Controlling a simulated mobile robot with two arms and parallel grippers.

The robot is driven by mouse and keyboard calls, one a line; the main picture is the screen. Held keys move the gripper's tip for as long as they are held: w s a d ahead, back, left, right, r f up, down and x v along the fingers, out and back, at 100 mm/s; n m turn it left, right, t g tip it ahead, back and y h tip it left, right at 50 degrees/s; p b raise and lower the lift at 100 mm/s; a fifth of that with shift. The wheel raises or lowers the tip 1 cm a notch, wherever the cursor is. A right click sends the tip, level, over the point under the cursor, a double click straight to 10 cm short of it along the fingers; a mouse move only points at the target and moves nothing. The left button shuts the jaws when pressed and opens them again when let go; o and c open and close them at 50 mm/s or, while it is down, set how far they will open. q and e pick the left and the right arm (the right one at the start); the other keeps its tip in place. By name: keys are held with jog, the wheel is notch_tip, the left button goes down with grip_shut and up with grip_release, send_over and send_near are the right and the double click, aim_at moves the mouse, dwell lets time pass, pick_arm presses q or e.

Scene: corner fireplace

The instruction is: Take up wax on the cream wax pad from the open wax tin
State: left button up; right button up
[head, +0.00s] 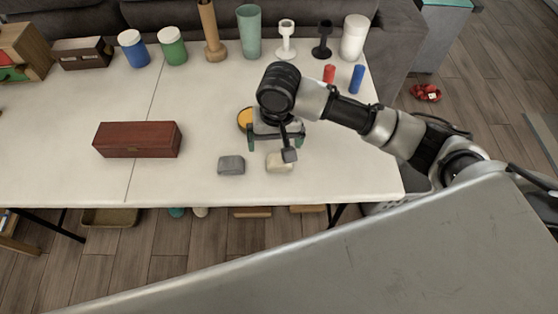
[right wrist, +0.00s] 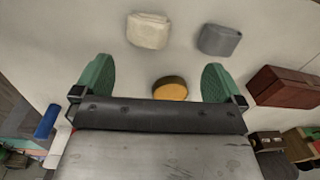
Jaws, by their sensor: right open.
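The cream wax pad (head: 279,163) lies on the white table near its front edge, partly behind my right gripper in the head view. It shows whole in the right wrist view (right wrist: 148,30). The open wax tin (head: 245,119), round with orange-yellow wax, stands just behind and left of the gripper; it also shows in the right wrist view (right wrist: 170,89). My right gripper (head: 275,141) is open and empty above the table, its green fingertips (right wrist: 155,80) apart. The pad lies beyond the fingertips in the wrist view. My left gripper is not in view.
A grey pad (head: 231,165) lies left of the cream one. A reddish-brown box (head: 137,140) is further left. Jars, cups, candle holders and a white candle (head: 354,37) line the back edge. Red and blue pieces (head: 357,79) stand back right. The table's front left is clear.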

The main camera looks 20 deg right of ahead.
jog(key=shift+w+d+r+m+h, duration=0.15)
jog(key=shift+w+d+m+h, duration=0.15)
jog(key=shift+w+d+m, duration=0.4)
send_over(280, 159)
jog(key=w, duration=0.1)
notch_tip(280, 159, down, 4)
jog(key=shift+d+f, duration=0.15)
jog(key=shift+f, duration=0.05)
jog(key=shift+s+a+f, duration=0.1)
jog(key=shift+s+f, duration=0.05)
jog(key=shift+f, duration=0.75)
jog(key=shift+s+a+f, duration=0.1)
jog(key=shift+s+f, duration=0.05)
jog(key=shift+f, duration=0.8)
jog(key=shift+s+f, duration=0.15)
jog(key=shift+f, duration=0.75)
jog(key=shift+c, duration=0.2)
jog(key=c, duration=1)
